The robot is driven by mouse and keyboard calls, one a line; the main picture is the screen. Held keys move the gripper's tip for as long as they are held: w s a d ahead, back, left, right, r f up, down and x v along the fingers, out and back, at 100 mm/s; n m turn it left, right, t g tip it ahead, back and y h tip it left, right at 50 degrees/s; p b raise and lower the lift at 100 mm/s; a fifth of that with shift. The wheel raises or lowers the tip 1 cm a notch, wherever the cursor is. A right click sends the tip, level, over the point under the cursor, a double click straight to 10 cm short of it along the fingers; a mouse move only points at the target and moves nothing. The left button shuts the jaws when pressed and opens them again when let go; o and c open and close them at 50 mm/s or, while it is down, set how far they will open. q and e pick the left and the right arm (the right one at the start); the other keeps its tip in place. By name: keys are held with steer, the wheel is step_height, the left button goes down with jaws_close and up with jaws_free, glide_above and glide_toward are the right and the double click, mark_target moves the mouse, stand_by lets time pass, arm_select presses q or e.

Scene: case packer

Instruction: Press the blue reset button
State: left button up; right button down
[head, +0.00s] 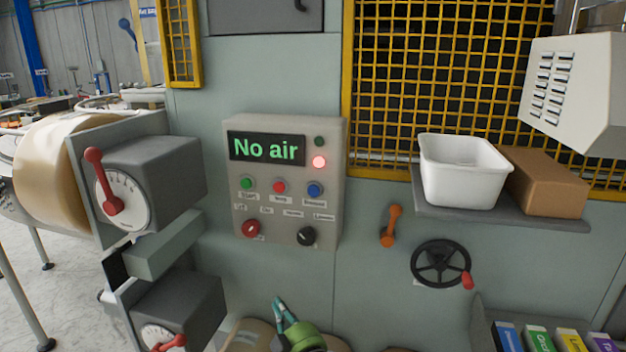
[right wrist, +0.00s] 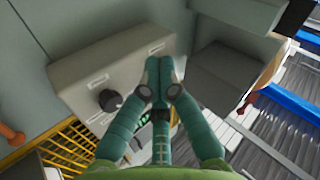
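The blue button (head: 315,189) is the rightmost of three coloured buttons on the grey control panel (head: 335,150). Its display (head: 266,148) reads "No air", and a red lamp (head: 319,162) glows beside it. My right gripper (head: 280,308) is below the panel in the head view, fingers pointing up, apart from the blue button. In the right wrist view its teal fingers (right wrist: 159,68) are together with nothing seen between them. The panel (right wrist: 80,70) and its black knob (right wrist: 110,99) show there too; the blue button cannot be made out. My left gripper is not in view.
A green button (head: 246,183), a red button (head: 279,187) and a red knob (head: 251,228) are near the blue one. Dial boxes (head: 180,165) jut out at left. A shelf (head: 500,212) with a white bin (head: 463,185), an orange lever (head: 391,225) and a handwheel (head: 440,262) are at right.

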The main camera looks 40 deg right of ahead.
mark_target(314, 191)
steer(key=s+d+r+t+h+p, duration=0.1)
steer(key=s+r+t, duration=0.1)
steer(key=r, duration=0.9)
steer(key=s+d+r+t+h+p, duration=0.1)
steer(key=s+r+t, duration=0.1)
steer(key=r, duration=0.9)
steer(key=shift+d+r+t+p, duration=0.3)
steer(key=shift+w, duration=0.1)
steer(key=shift+w+d+b, duration=0.45)
steer(key=shift+w+d, duration=1)
steer(key=shift+d, duration=0.25)
steer(key=shift+w+d+b, duration=0.4)
steer(key=shift+w+d, duration=1)
steer(key=shift+d, duration=0.25)
steer(key=shift+w+d, duration=0.3)
